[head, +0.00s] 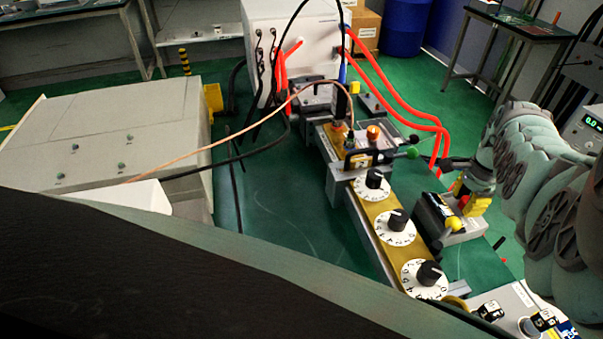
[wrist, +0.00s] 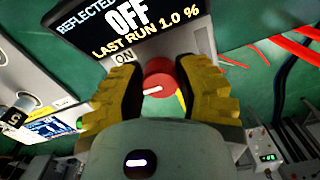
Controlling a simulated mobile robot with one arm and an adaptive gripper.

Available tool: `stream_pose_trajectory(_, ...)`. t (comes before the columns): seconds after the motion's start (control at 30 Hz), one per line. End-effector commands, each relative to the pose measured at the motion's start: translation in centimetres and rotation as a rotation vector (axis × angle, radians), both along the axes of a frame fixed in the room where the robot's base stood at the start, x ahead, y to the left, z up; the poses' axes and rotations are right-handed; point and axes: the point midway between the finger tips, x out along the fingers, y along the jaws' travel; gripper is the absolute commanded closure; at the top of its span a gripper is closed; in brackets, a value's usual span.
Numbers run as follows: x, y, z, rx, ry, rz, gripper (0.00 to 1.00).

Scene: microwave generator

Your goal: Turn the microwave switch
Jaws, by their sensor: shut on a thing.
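The microwave switch is a red round knob (wrist: 158,82) with a white pointer line, in the middle of the wrist view. The line points left and slightly down. An "ON" label (wrist: 124,57) sits up and left of it. My gripper (wrist: 160,88) has its yellow fingers on both sides of the knob and is shut on it. In the head view my gripper (head: 467,196) reaches from the right to a small grey box (head: 466,236), where the knob is mostly hidden by the fingers. A dark display (wrist: 130,22) beyond the knob reads "REFLECTED", "OFF" and "LAST RUN 1.0 %".
A gold rail with several black-and-white dials (head: 396,227) runs left of the box. Red hoses (head: 400,108) curve behind it. A white cabinet (head: 295,45) stands at the back and a grey cabinet (head: 110,140) at left.

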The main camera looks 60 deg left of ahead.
Motion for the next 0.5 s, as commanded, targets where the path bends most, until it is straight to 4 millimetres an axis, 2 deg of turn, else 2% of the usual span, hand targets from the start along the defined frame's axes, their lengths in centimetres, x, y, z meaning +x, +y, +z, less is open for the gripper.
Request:
stream_pose_trajectory(0.33, 0.05, -0.11, -0.11, 0.000, -0.002, 0.001, 1.00)
stream_pose_trajectory(0.37, 0.05, -0.10, -0.11, 0.000, -0.002, 0.001, 0.63)
stream_pose_trajectory(0.5, 0.04, -0.09, -0.08, -0.001, -0.002, 0.001, 0.48)
